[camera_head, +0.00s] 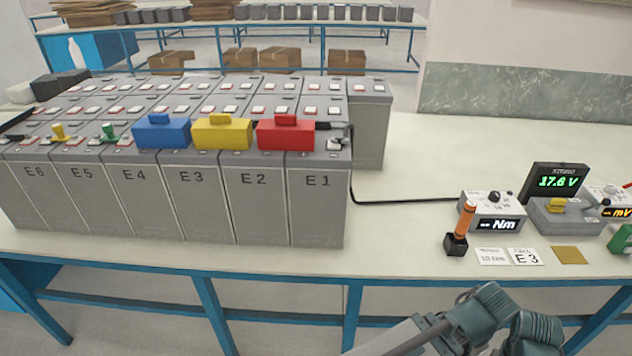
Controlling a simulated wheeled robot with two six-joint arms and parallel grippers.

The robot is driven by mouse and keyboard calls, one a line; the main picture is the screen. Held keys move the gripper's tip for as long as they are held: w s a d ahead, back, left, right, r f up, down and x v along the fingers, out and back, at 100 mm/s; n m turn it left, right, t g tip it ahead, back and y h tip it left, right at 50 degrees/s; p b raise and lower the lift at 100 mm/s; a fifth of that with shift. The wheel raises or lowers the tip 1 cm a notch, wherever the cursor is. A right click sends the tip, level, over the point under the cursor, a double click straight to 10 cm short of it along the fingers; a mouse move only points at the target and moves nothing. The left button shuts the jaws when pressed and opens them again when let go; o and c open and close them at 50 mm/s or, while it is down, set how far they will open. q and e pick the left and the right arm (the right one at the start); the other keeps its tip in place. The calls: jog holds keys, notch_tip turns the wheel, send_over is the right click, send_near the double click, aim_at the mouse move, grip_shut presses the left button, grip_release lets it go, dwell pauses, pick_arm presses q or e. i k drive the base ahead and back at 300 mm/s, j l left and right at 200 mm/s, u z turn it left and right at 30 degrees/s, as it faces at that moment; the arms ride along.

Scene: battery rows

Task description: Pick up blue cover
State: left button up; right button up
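The blue cover (163,135) is a block with a small raised grip on top. It sits on the front battery row, above the cells labelled E4 and E3. A yellow cover (222,135) stands right beside it, and a red cover (286,134) is further right, above E2 and E1. Part of one of my arms shows at the bottom right edge, well away from the blue cover. Neither gripper's fingers show.
Several grey batteries (255,205) stand in rows on the white table (410,225). Green and yellow clips (109,132) are left of the blue cover. A black cable runs to the torque meter (491,212). An orange-handled tool (466,222) and a voltage display (558,183) stand at right.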

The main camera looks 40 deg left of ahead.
aim_at(158, 130)
jog(key=u, duration=2.1)
